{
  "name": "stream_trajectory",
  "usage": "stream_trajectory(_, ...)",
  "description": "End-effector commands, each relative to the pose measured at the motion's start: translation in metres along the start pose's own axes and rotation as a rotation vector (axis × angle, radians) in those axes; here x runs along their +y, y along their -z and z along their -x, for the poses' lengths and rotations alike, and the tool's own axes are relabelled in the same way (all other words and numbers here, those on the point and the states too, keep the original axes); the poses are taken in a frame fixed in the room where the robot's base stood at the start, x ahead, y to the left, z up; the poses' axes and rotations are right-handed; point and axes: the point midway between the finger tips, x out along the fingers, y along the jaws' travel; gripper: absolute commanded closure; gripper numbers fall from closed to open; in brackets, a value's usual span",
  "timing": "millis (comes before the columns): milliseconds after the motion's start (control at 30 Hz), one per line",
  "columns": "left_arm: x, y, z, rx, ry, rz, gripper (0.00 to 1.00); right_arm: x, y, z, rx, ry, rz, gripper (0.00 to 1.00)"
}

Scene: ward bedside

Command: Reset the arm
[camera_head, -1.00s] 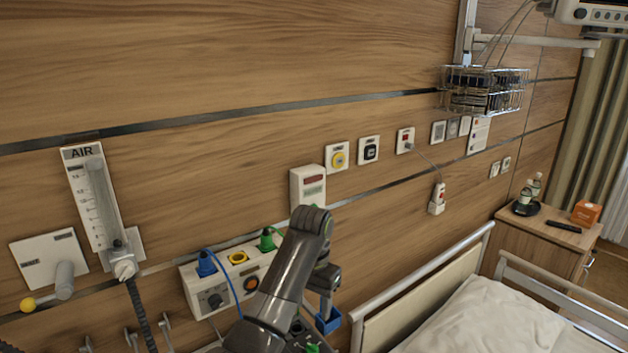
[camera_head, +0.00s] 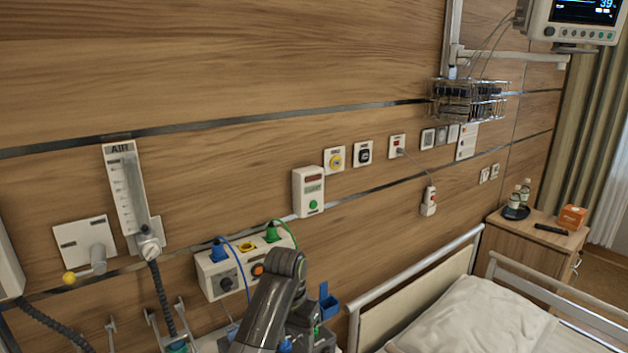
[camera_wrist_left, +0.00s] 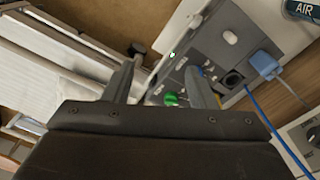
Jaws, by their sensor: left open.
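My left arm (camera_head: 268,305) rises from the bottom of the head view, in front of the wall and below the socket box. Its gripper is mostly hidden there behind the arm. In the left wrist view my left gripper (camera_wrist_left: 163,82) is open, with its two fingers apart and nothing held between them. Beyond the fingers is a grey device panel (camera_wrist_left: 190,60) with a green knob (camera_wrist_left: 171,99) and a small green light. I cannot tell whether the fingers touch it. My right gripper is in neither view.
A socket box (camera_head: 222,280) with blue and green plugs is on the wall, just behind my arm. A blue holder (camera_head: 328,303) is right of the arm. The bed (camera_head: 490,310) and bedside cabinet (camera_head: 530,245) stand at the right. Open air lies above the arm.

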Motion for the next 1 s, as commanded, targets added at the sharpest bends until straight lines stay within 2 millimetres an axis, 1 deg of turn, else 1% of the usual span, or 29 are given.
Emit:
stream_trajectory(33, -0.005, -0.007, -0.009, 0.005, -0.005, 0.017, 0.49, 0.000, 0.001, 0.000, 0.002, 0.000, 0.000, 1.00)
stream_trajectory(167, -0.020, -0.027, -0.032, 0.027, -0.012, 0.064, 0.49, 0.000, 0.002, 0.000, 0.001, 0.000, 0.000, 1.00)
stream_trajectory(267, -0.034, -0.051, -0.055, 0.049, -0.015, 0.113, 0.49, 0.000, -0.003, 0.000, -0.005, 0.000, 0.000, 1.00)
stream_trajectory(367, -0.049, -0.085, -0.081, 0.075, -0.010, 0.174, 0.49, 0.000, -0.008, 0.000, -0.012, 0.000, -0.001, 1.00)
stream_trajectory(400, -0.055, -0.100, -0.090, 0.087, -0.006, 0.199, 0.49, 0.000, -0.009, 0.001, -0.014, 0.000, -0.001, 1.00)
stream_trajectory(467, -0.063, -0.123, -0.102, 0.102, 0.003, 0.234, 0.49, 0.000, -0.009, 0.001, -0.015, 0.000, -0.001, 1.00)
stream_trajectory(500, -0.068, -0.139, -0.110, 0.111, 0.010, 0.256, 0.49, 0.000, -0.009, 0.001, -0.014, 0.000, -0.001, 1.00)
stream_trajectory(567, -0.074, -0.164, -0.119, 0.124, 0.023, 0.287, 0.49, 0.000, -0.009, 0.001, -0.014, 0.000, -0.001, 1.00)
stream_trajectory(600, -0.078, -0.180, -0.125, 0.133, 0.032, 0.308, 0.49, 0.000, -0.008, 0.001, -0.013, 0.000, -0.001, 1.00)
stream_trajectory(667, -0.082, -0.206, -0.132, 0.145, 0.048, 0.337, 0.49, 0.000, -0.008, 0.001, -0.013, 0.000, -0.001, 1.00)
stream_trajectory(700, -0.085, -0.224, -0.136, 0.152, 0.060, 0.355, 0.49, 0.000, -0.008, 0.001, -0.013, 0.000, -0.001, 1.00)
stream_trajectory(767, -0.087, -0.251, -0.139, 0.163, 0.078, 0.381, 0.49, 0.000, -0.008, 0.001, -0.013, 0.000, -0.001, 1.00)
stream_trajectory(800, -0.088, -0.269, -0.141, 0.171, 0.092, 0.396, 0.49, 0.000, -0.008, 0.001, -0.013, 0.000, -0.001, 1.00)
stream_trajectory(867, -0.089, -0.295, -0.141, 0.180, 0.113, 0.417, 0.49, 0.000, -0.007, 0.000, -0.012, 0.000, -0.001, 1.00)
stream_trajectory(900, -0.089, -0.313, -0.140, 0.186, 0.127, 0.429, 0.49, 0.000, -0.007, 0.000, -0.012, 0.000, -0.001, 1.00)
stream_trajectory(1000, -0.088, -0.354, -0.134, 0.202, 0.162, 0.455, 0.49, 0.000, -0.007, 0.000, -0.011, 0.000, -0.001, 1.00)
